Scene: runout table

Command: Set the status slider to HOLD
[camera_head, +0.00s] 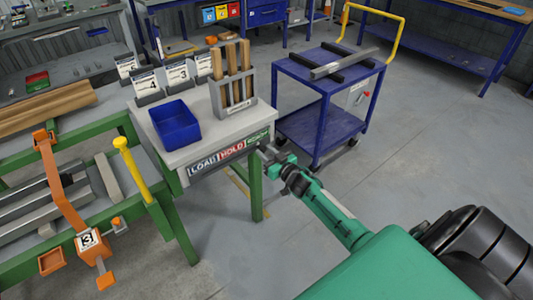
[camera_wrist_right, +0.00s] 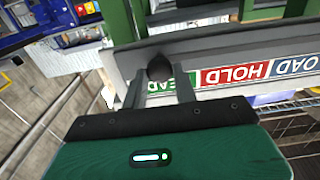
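The status strip (camera_head: 231,153) runs along the front edge of the grey table, with a white LOAD, a red HOLD and a green field from left to right. In the right wrist view the strip (camera_wrist_right: 235,75) appears upside down. A dark slider knob (camera_wrist_right: 160,67) sits at the green field's end farthest from LOAD. My right gripper (camera_head: 270,155) is at this right end of the strip. In the wrist view its fingers (camera_wrist_right: 159,88) stand on either side of the knob; whether they press on it is unclear. My left gripper is not in view.
On the grey table (camera_head: 180,158) stand a blue bin (camera_head: 175,124), a rack (camera_head: 235,112) with wooden handles and several numbered cards. A blue cart (camera_head: 320,125) with a yellow handle stands behind my right arm. The floor to the right is clear.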

